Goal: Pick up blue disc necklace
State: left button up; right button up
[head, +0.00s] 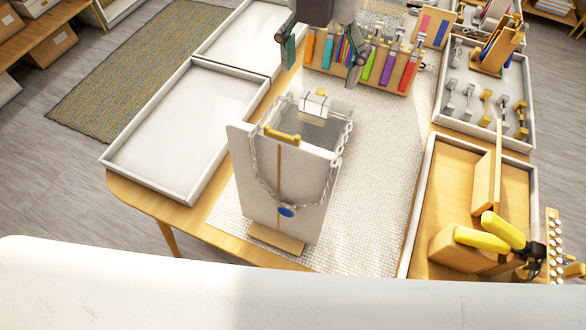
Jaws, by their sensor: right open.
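The blue disc necklace (286,211) hangs on a pale upright display stand (305,195) in the middle of the table. Its silver chain drapes over the stand's shoulders, and the blue disc lies low on the front face. My right gripper (321,62) is at the top centre, open, its two fingers spread. It is beyond the stand, over a wooden rack of coloured strips, apart from the necklace. My left gripper is not in view.
Two empty white trays (112,160) lie at the left. The wooden rack (318,76) stands behind the display stand. A tray (533,148) of metal tools and a wooden tray (405,245) with yellow-handled pliers (470,238) fill the right. The woven mat (375,180) is clear right of the stand.

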aim_at(314, 101)
jog(key=shift+w+f, duration=0.15)
jog(key=shift+f, duration=0.45)
jog(key=shift+w+f, duration=0.15)
jog(key=shift+f, duration=0.15)
jog(key=shift+a+f+p, duration=0.15)
jog(key=shift+f+p, duration=0.45)
jog(key=shift+p, duration=0.15)
notch_tip(314, 101, down, 4)
jog(key=shift+r+p, duration=0.25)
jog(key=shift+p, duration=0.4)
jog(key=shift+f, duration=0.2)
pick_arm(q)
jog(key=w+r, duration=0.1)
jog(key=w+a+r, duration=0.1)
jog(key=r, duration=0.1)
pick_arm(e)
grip_shut()
